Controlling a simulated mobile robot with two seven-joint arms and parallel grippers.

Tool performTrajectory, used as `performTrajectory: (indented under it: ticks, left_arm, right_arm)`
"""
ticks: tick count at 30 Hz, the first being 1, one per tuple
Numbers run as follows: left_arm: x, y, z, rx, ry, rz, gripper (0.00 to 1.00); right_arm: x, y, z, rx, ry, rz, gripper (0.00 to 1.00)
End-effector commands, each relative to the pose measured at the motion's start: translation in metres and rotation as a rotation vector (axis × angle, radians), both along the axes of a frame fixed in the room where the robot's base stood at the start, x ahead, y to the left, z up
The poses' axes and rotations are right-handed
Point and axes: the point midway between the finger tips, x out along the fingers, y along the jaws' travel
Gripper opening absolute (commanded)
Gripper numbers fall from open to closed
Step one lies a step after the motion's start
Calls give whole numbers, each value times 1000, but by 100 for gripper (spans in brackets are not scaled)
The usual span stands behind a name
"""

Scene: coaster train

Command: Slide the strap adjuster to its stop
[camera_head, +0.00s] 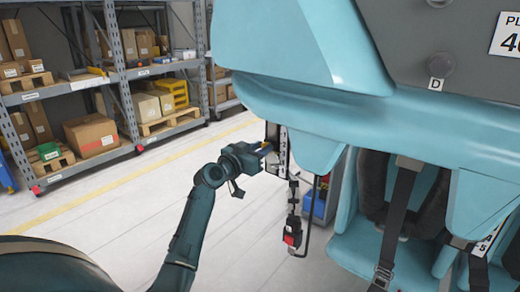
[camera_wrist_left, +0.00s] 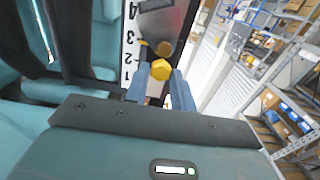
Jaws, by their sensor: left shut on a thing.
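My left gripper (camera_head: 266,149) reaches a narrow upright metal rail (camera_head: 282,160) on the side of the teal coaster car. In the left wrist view, my left gripper (camera_wrist_left: 161,88) is shut on a yellow knob (camera_wrist_left: 160,70), which I take to be the strap adjuster's knob. The adjuster's body is mostly hidden by the knob and fingers. My right gripper is not in view.
The teal car body (camera_head: 330,60) overhangs on the right, with seats and dark straps (camera_head: 400,200) below. A buckle (camera_head: 292,238) with a red part hangs under the rail. A blue cart (camera_head: 318,205) stands behind. Shelves with boxes (camera_head: 90,133) are at left; floor between is clear.

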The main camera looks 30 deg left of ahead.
Motion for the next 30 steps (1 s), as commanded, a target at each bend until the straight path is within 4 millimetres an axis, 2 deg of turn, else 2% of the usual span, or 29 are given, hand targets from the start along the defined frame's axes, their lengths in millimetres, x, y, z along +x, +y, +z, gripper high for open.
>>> performTrajectory:
  ticks: [8,12,17,26,27,30]
  left_arm:
    - [0,0,-3,0,1,-1,0]
    - [0,0,-18,1,3,-1,0]
    - [0,0,-33,1,5,-3,0]
    - [0,-1,-30,0,4,-3,0]
    - [0,-1,-29,0,4,-3,28]
    - [0,-1,-29,0,3,-2,36]
  right_arm:
    - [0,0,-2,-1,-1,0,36]
    - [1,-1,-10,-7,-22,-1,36]
    - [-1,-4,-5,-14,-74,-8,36]
    - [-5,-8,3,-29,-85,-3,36]
    - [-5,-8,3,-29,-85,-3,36]
    - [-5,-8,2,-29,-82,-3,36]
